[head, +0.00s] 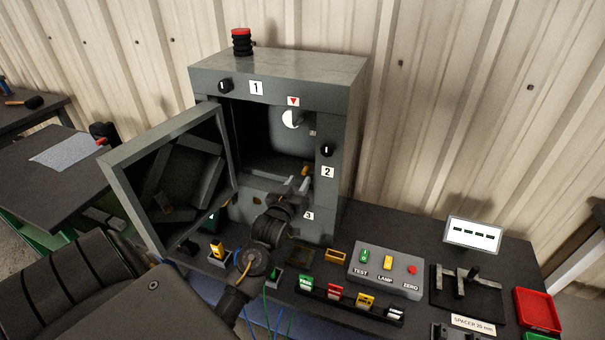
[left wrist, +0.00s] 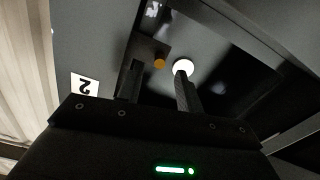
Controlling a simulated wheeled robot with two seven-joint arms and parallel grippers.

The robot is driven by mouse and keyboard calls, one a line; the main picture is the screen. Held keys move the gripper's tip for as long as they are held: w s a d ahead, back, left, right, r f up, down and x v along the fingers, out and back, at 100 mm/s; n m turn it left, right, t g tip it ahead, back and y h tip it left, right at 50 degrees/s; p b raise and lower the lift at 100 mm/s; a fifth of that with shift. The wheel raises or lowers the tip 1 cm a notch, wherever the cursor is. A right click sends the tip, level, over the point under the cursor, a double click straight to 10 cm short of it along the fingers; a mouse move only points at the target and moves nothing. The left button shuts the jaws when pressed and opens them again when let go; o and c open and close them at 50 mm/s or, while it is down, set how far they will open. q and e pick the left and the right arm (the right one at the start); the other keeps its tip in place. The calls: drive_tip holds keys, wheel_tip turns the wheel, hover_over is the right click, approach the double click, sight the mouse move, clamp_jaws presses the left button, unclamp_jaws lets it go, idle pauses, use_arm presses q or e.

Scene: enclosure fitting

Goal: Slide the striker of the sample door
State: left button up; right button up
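The sample door (head: 165,180) is a grey frame with a dark pane, standing open to the left of the grey enclosure (head: 275,72). A small orange knob (head: 304,171), apparently on the striker, shows inside the right side of the opening. In the left wrist view the orange knob (left wrist: 160,63) sits on a dark plate (left wrist: 148,47). My left gripper (head: 297,183) is at the lower right of the opening, its fingers apart. In the left wrist view the knob appears between the fingertips; I cannot tell whether they touch it. My right gripper is not in view.
Knobs and labels 1, 2 and 3 are on the enclosure front. A button box (head: 385,270), a rack of coloured pieces (head: 350,300), a black fixture (head: 466,290) and a red tray (head: 537,311) stand on the bench to the right. A red-topped beacon (head: 242,42) stands on top.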

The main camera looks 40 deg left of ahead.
sight(303, 174)
use_arm(q)
drive_tip(key=shift+x, duration=2.1)
drive_tip(key=shift+c, duration=0.2)
clamp_jaws()
